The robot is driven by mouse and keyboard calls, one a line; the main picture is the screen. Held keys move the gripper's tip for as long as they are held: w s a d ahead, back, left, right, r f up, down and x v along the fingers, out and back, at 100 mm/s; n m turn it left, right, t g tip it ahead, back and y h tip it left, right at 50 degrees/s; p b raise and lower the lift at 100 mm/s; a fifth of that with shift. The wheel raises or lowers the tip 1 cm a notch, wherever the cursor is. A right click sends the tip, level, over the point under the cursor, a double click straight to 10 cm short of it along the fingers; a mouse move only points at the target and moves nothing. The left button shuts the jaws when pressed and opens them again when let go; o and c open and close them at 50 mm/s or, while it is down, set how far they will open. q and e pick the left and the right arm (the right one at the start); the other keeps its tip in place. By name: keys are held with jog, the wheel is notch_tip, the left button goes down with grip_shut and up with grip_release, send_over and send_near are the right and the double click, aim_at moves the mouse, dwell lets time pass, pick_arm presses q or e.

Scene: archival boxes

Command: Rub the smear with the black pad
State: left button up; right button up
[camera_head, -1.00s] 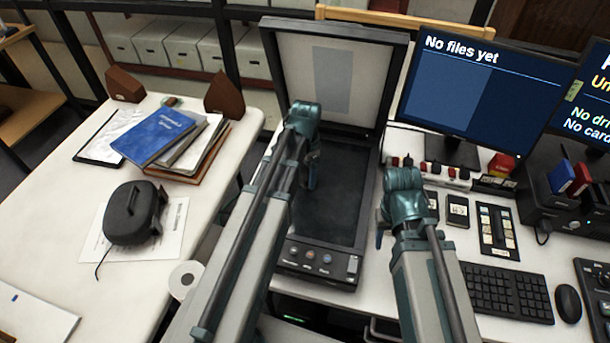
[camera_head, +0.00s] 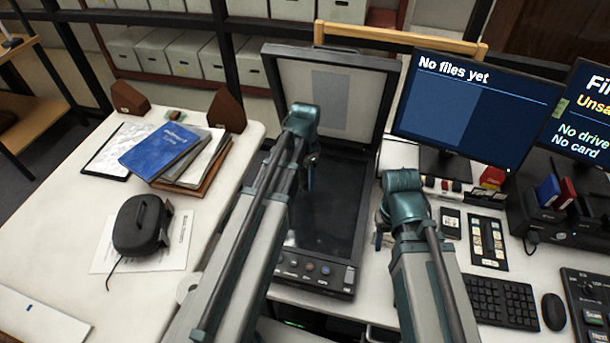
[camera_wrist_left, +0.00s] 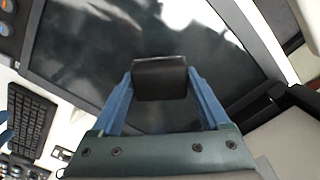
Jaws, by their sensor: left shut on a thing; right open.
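A flatbed scanner with its lid (camera_head: 335,90) raised stands in the middle, its dark glass (camera_head: 330,215) facing up. My left gripper (camera_head: 312,178) is over the glass. In the left wrist view its blue fingers are shut on the black pad (camera_wrist_left: 160,78), a small dark block. The glass (camera_wrist_left: 90,60) lies below the pad; whether the two touch is unclear. Pale streaks show on the glass, and I cannot tell smear from reflection. In the head view my arm hides the pad. My right gripper (camera_head: 380,232) is open and empty, right of the scanner.
Monitors (camera_head: 470,100), a keyboard (camera_head: 500,300) and a mouse (camera_head: 553,311) are to the right. On the left table are a blue book (camera_head: 160,147) on a stack and a black case (camera_head: 142,225). The scanner's button panel (camera_head: 310,268) is at its front.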

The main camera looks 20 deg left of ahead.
pick_arm(q)
notch_tip(320, 180, up, 3)
jog(key=p, duration=0.3)
dwell(0.4)
jog(key=shift+f, duration=0.1)
